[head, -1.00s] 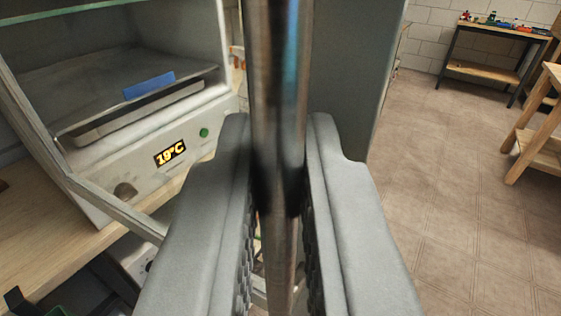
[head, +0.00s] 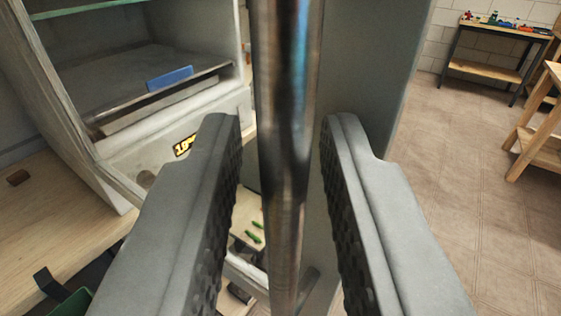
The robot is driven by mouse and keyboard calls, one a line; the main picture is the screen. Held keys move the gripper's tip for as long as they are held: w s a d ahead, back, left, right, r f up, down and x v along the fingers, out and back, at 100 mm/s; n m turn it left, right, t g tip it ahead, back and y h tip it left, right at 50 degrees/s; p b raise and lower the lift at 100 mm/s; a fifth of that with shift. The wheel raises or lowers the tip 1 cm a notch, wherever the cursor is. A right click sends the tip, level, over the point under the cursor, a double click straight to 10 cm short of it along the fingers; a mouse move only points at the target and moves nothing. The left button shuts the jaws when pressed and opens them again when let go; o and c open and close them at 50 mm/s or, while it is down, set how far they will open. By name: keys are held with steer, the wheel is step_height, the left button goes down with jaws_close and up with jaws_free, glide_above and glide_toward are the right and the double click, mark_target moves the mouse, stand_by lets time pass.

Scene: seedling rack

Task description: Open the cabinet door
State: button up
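The cabinet (head: 115,152) stands at the left with its inside showing, a metal shelf tray (head: 150,92) and a display panel partly hidden by my gripper. Its grey door (head: 375,75) stands swung out from the cabinet, seen at a steep angle right of centre. A shiny vertical bar handle (head: 287,120) runs down the middle of the view in front of the door. My gripper (head: 282,130) is open, with one ridged finger on each side of the handle. A gap shows between the handle and both fingers.
A wooden bench top (head: 60,220) lies under the cabinet at the left, with a dark and green object (head: 65,300) near its edge. The tiled floor (head: 460,200) at the right is open. A small table (head: 490,55) and a wooden stand (head: 535,130) stand beyond.

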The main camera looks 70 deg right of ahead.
steer(key=v, duration=1.7)
steer(key=shift+a, duration=0.25)
